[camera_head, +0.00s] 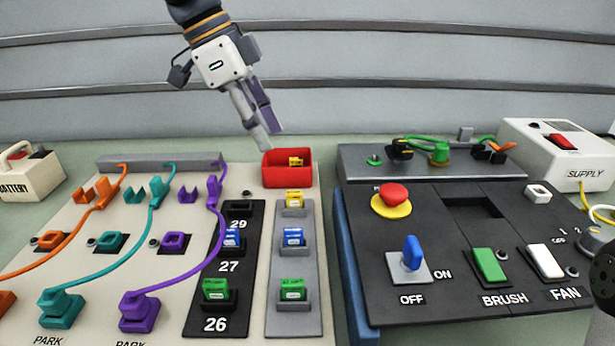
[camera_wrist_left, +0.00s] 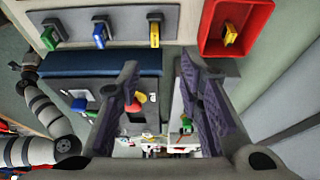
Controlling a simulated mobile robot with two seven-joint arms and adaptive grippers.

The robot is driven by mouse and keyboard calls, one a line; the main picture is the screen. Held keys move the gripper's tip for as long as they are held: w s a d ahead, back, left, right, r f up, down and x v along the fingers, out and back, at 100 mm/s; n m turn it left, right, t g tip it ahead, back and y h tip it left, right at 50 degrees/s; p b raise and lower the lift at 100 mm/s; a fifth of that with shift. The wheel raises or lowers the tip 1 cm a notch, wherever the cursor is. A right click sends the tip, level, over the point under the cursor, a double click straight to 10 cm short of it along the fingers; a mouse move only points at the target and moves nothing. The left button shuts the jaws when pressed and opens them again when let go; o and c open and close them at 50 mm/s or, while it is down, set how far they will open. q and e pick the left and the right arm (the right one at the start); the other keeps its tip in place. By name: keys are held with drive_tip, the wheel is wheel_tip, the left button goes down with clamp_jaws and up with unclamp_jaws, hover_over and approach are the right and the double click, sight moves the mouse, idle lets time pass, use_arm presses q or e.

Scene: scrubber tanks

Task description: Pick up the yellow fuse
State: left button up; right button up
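One yellow fuse (camera_head: 296,161) lies inside the red bin (camera_head: 288,181). Another yellow fuse (camera_head: 294,200) sits in the top holder of the grey strip (camera_head: 293,262). My left gripper (camera_head: 265,140) points down just behind and left of the red bin, above the panel's back edge. In the left wrist view its two fingers (camera_wrist_left: 157,72) are apart with nothing between them. There the binned fuse (camera_wrist_left: 231,36) shows at the upper right and the strip's fuse (camera_wrist_left: 154,32) at the top middle. My right gripper cannot be made out clearly.
Blue (camera_head: 292,237) and green (camera_head: 293,289) fuses sit lower on the grey strip. A black strip (camera_head: 225,265) with numbered holders stands left of it. Purple, teal and orange cables cross the left panel. A black control panel (camera_head: 455,290) with switches stands at right.

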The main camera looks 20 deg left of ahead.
sight(293, 192)
use_arm(q)
drive_tip(key=x, duration=1.1)
drive_tip(key=shift+s+f, duration=0.15)
drive_tip(key=shift+s, duration=0.25)
clamp_jaws()
